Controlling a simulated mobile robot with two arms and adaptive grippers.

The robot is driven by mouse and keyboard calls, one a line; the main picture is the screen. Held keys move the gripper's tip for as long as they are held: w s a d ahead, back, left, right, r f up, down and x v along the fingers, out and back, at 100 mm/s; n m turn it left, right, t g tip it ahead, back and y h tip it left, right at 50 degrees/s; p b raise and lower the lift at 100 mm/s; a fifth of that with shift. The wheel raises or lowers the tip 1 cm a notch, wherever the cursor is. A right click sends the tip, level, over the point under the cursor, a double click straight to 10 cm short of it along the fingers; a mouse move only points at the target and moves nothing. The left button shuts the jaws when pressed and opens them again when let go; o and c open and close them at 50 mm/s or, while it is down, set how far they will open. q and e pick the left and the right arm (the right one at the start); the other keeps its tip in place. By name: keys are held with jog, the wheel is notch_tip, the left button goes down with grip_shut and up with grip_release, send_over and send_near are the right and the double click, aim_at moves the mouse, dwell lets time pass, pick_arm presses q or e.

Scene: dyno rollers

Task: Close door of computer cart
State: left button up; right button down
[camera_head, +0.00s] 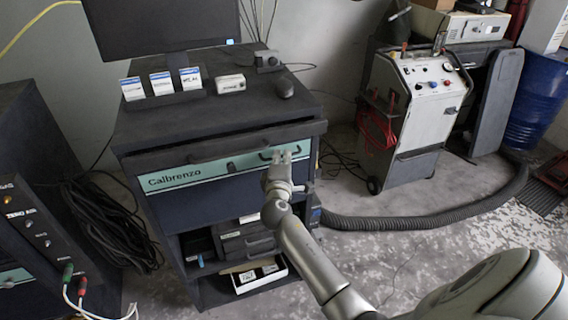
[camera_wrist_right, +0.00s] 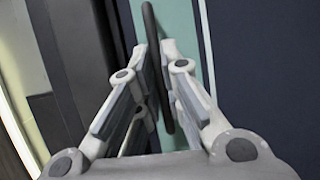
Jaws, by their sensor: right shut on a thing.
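The computer cart (camera_head: 140,125) stands at center left in the head view. Its front door panel (camera_head: 220,188) is dark blue with a teal strip reading "Calbrenzo". Below the panel, the lower compartment with shelves is open to view. A dark bar handle (camera_head: 266,154) sits at the right end of the strip. My right gripper (camera_head: 281,157) is at this handle. In the right wrist view, the fingers of my right gripper (camera_wrist_right: 155,52) are on either side of the dark handle (camera_wrist_right: 149,22), shut on it. The fingertips partly cover the handle. My left gripper is out of view.
A monitor (camera_head: 165,22), small boxes (camera_head: 161,83) and a mouse (camera_head: 284,88) are on the cart top. A white wheeled machine (camera_head: 418,110) stands right, with a thick black hose (camera_head: 430,217) on the floor. Black cables (camera_head: 105,225) lie left of the cart.

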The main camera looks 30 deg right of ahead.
jog(key=c, duration=1.7)
grip_release()
jog(key=shift+w+r, duration=0.15)
jog(key=shift+r, duration=0.1)
jog(key=shift+c, duration=0.2)
jog(key=shift+o, duration=0.9)
jog(key=shift+f, duration=0.1)
jog(key=v, duration=1.2)
